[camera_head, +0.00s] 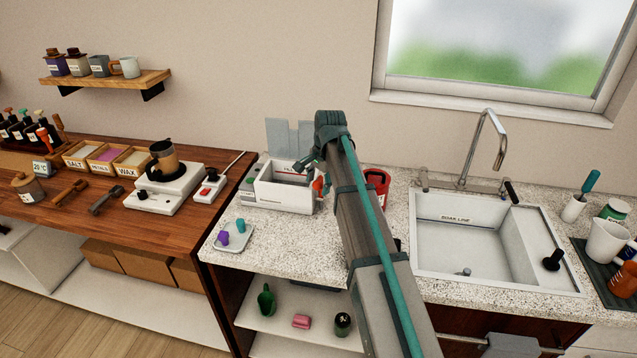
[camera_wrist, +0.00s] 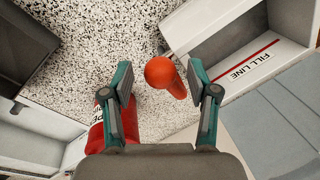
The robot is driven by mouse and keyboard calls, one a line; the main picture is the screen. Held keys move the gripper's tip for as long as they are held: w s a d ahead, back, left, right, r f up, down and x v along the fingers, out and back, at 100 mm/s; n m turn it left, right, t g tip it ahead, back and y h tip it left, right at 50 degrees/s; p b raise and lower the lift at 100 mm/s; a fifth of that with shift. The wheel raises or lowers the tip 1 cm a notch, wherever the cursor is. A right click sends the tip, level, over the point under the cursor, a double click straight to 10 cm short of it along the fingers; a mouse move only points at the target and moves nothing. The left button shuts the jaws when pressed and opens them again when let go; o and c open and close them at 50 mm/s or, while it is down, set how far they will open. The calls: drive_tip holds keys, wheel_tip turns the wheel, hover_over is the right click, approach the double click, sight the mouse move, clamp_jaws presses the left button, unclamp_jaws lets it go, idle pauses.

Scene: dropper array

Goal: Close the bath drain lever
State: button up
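The bath (camera_head: 285,195) is a white open box on the speckled counter, left of my arm. In the wrist view the bath (camera_wrist: 262,50) shows a red stripe and a FILL LINE label. The drain lever (camera_head: 318,188) is orange, at the bath's right side. In the wrist view the drain lever (camera_wrist: 174,78) has a round knob end and lies between my fingers, with visible space on both sides. My gripper (camera_wrist: 160,79) is open and holds nothing. In the head view my arm hides part of the gripper and counter.
A red container (camera_head: 378,182) stands right of my arm; in the wrist view the red container (camera_wrist: 93,135) is close beside the left finger. Grey panels (camera_head: 288,137) stand behind the bath. A small tray (camera_head: 233,238) lies front left. The sink (camera_head: 460,245) is at right.

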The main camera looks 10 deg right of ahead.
drive_tip(key=shift+r, duration=0.1)
wheel_tip(320, 180, up, 12)
drive_tip(key=s+d, duration=0.1)
drive_tip(key=s, duration=0.1)
drive_tip(key=shift+d+f, duration=0.15)
drive_tip(key=shift+f, duration=0.05)
drive_tip(key=shift+f, duration=0.1)
idle(0.4)
